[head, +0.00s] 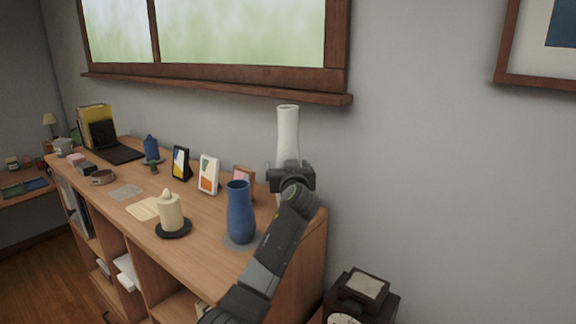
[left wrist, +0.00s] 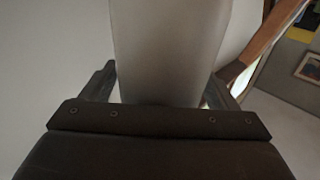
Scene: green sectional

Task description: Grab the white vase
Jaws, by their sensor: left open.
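The white vase (head: 288,132) is tall and slim and stands upright at the far right end of the wooden shelf unit, near the wall. My left gripper (head: 290,172) is in front of its lower part and hides that part. In the left wrist view the pale vase (left wrist: 170,45) fills the space between the two fingers of my left gripper (left wrist: 160,92). The fingers are open, one on each side of the vase. Whether either finger touches it, I cannot tell. The vase's base is mostly hidden. My right gripper is not in view.
A blue vase (head: 240,212) stands close to the left of my arm. A cream candle (head: 171,212) on a dark dish, picture frames (head: 208,174) and a laptop (head: 116,153) are on the shelf top (head: 200,222). A window sill (head: 220,88) juts out above.

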